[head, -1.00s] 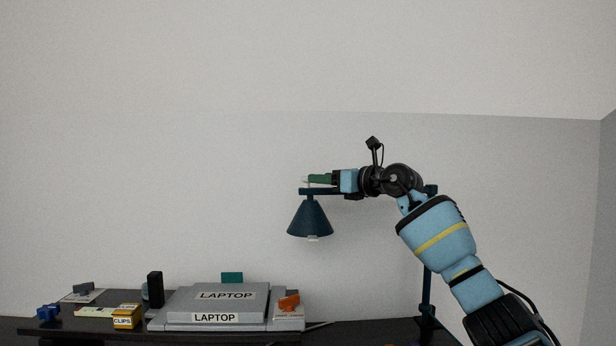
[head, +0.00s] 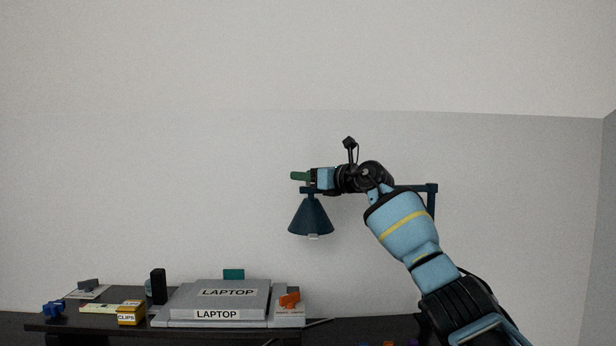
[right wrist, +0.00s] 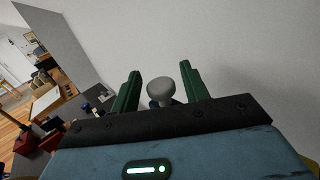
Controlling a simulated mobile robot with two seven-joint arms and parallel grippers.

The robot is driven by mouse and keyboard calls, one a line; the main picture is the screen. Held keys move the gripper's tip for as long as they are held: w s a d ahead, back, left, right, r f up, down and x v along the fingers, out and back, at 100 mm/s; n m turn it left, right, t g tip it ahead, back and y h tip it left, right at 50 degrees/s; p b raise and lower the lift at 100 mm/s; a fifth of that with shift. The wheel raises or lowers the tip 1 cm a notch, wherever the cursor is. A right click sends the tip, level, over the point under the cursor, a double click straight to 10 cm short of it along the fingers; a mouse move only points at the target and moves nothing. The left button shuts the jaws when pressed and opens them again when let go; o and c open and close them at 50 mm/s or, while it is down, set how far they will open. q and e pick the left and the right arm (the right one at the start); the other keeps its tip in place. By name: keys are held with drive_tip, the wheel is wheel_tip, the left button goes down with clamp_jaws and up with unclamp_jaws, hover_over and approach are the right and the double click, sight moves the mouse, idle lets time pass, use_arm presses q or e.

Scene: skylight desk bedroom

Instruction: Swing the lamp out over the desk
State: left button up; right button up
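The dark teal lamp has a cone shade (head: 311,217) hanging from a horizontal arm (head: 415,188) on an upright post (head: 431,204). The shade hangs above the desk (head: 110,328), a little right of the laptop. My right gripper (head: 300,176) is just above the shade, at the arm's outer end. In the right wrist view its two green fingers stand apart, with a pale round knob (right wrist: 161,90) between them. Gaps show on both sides of the knob. The knob is hidden in the head view. My left gripper is not in view.
A laptop (head: 228,293) lies on the desk with an orange item (head: 289,300) beside it. A yellow clips box (head: 130,313), a black upright block (head: 158,286) and small blue pieces (head: 54,309) are further left. The wall behind is bare.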

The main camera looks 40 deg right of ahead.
clamp_jaws()
